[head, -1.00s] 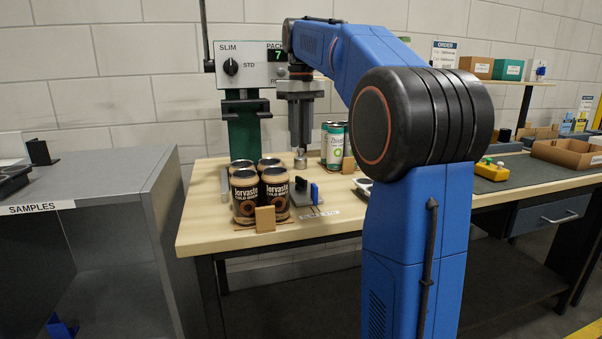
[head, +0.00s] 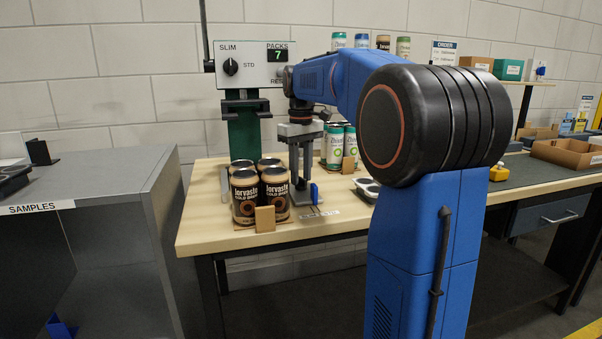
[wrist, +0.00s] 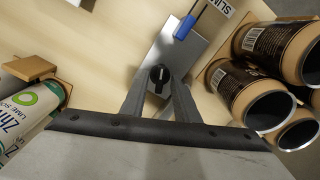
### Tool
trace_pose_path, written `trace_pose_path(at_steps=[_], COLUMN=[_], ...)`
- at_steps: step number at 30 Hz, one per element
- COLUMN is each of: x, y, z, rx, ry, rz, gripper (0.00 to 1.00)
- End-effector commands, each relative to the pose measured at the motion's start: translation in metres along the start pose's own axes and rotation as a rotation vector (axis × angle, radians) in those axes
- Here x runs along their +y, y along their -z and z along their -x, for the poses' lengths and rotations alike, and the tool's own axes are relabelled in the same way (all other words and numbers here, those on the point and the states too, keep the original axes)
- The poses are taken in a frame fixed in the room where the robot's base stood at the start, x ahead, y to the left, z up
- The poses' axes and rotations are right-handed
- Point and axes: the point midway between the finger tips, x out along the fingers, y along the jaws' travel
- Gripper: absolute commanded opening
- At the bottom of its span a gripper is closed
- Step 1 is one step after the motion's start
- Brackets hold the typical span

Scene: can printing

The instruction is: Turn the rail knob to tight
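The rail knob (wrist: 159,75) is a small black round knob with a white pointer mark, on a grey metal rail plate (wrist: 178,58). In the wrist view its mark runs roughly up and down the picture. My gripper (wrist: 159,82) points down over the knob, with its two fingers apart on either side; whether they touch it I cannot tell. In the head view my gripper (head: 301,183) is low over the rail block, and its fingers hide the knob. A blue stop (head: 314,193) sits on the rail; it also shows in the wrist view (wrist: 185,27).
Brown cans (head: 246,196) stand in a group close left of my gripper; they are close at right in the wrist view (wrist: 240,92). Green-white cans (head: 335,146) stand behind right. The green press (head: 244,140) stands behind, with a panel (head: 253,66) reading 7.

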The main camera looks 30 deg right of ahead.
Motion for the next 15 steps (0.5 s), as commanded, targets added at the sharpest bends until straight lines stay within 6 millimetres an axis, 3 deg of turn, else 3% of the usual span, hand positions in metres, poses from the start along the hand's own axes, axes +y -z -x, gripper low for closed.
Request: trace_pose_path(at_steps=[3, 6, 15], x=[0.0, 0.0, 0.0001], y=[0.0, 0.0, 0.0001], z=[0.0002, 0.0003, 0.0004], rx=[0.0, 0.0, 0.0], ry=[0.0, 0.0, 0.0], rz=[0.0, 0.0, -0.009], gripper=[0.26, 0.02, 0.0])
